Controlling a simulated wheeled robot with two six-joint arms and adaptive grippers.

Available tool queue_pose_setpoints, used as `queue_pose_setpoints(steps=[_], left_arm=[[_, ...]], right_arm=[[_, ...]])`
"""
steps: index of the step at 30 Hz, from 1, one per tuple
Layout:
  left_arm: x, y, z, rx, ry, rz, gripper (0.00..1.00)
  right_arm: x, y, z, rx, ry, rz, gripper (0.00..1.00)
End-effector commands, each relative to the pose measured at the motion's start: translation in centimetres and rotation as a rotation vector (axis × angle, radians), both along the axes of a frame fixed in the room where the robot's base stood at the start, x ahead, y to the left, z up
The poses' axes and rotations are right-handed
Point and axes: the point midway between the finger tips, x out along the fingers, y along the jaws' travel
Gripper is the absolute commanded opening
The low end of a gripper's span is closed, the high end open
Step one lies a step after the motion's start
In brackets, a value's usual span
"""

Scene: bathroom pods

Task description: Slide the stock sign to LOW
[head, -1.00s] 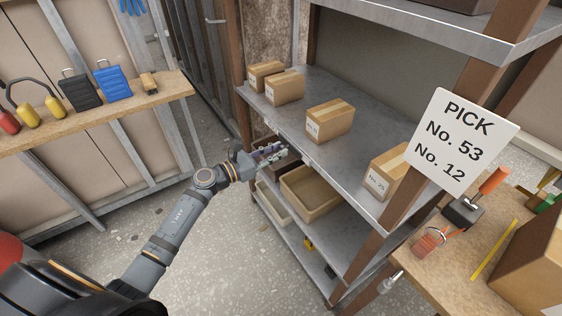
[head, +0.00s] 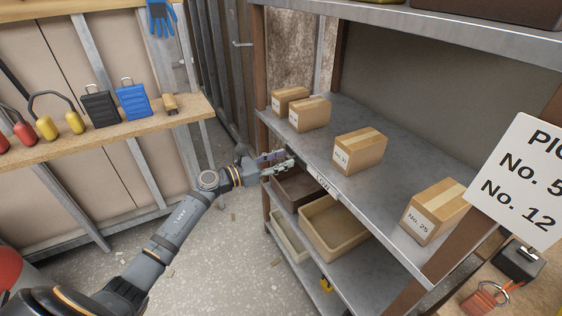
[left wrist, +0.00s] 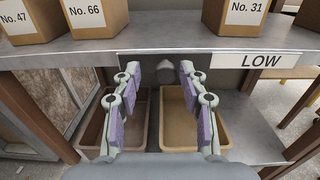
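The shelf edge carries a white plate reading LOW (left wrist: 262,60), right of my gripper in the left wrist view. It also shows small on the shelf front in the head view (head: 322,184). A dark grey panel (left wrist: 135,66) lies along the edge left of it, with a rounded grey knob (left wrist: 167,73) low on it. My left gripper (left wrist: 172,72) is open, its purple-padded fingers apart to either side of the knob, with visible gaps. In the head view the left gripper (head: 278,162) is at the shelf's front edge. My right gripper is out of view.
Numbered cardboard boxes (head: 360,151) stand on the shelf above. Brown (head: 297,186) and tan (head: 334,226) bins sit on the level below, under the gripper. A white PICK sign (head: 525,185) hangs at the right. Open floor lies left of the shelf.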

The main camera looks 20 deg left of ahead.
Motion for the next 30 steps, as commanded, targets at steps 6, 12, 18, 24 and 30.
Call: queue_pose_setpoints(steps=[6,12,18,24,30], left_arm=[[-0.1,-0.1,-0.1,0.000,0.001,-0.003,0.45],[-1.2,0.8,-0.2,0.005,0.004,-0.004,0.45],[-4.5,3.3,-0.3,0.008,0.007,-0.005,0.45],[-6.8,5.1,-0.3,0.007,0.004,-0.006,0.45],[-8.5,6.4,-0.3,0.006,0.006,-0.009,0.45]], right_arm=[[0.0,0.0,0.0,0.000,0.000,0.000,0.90],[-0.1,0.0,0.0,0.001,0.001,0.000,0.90],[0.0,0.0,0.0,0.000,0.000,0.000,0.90],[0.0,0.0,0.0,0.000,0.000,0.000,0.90],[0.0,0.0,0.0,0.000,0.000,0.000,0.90]])
